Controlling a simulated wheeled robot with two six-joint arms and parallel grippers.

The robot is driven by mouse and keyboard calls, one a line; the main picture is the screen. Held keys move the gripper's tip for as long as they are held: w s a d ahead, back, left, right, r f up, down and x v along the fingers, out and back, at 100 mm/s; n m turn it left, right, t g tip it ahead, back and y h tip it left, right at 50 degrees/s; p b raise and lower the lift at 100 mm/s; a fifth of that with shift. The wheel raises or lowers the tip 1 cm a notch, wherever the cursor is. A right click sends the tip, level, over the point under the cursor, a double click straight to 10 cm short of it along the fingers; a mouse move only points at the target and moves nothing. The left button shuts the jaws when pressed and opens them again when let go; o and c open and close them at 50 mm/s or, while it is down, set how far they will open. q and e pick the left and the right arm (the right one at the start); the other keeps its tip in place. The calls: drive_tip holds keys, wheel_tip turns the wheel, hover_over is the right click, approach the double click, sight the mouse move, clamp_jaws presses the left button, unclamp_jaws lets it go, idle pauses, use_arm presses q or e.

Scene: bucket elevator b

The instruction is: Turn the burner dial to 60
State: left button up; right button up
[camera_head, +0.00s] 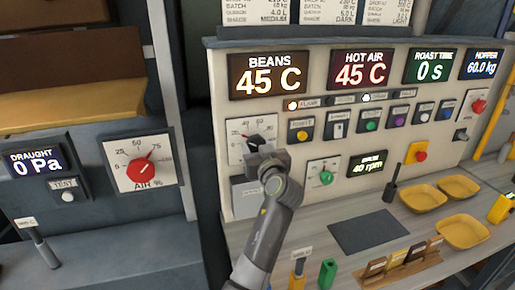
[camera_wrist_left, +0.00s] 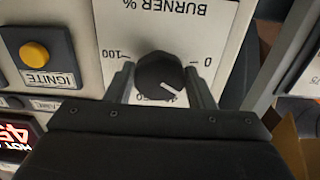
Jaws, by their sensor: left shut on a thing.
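The burner dial is a round black knob (camera_wrist_left: 158,70) on a white plate marked BURNER %, upside down in the left wrist view. Its white pointer line slants down and right there, to the side of the partly hidden 40 that faces the 0. My left gripper (camera_wrist_left: 161,84) is shut on the knob, one finger on each side. In the head view my left gripper (camera_head: 263,152) is at the white burner plate (camera_head: 237,129) and covers much of it. The 60 mark is too small to read surely. My right gripper is not in view.
An IGNITE button (camera_wrist_left: 34,52) is beside the burner plate. The BEANS display (camera_head: 269,76) reads 45 C. A green knob (camera_head: 326,173) is low on the panel. Yellow trays (camera_head: 424,197) and small tools stand on the counter. An AIR dial (camera_head: 140,168) is at left.

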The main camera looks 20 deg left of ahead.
use_arm(q)
drive_tip(key=shift+m, duration=0.3)
drive_tip(key=m, duration=0.2)
drive_tip(key=shift+m, duration=0.4)
drive_tip(key=m+p, duration=0.1)
drive_tip(key=m, duration=0.2)
drive_tip(key=shift+r+m, duration=0.15)
drive_tip(key=shift+m, duration=0.15)
drive_tip(key=m+p, duration=0.2)
drive_tip(key=m, duration=0.2)
drive_tip(key=shift+a+r+m, duration=0.1)
drive_tip(key=shift+m, duration=0.2)
drive_tip(key=shift+m+p, duration=0.95)
drive_tip(key=shift+m, duration=1.05)
drive_tip(key=o, duration=0.9)
drive_tip(key=shift+c, duration=0.2)
drive_tip(key=shift+o, duration=0.4)
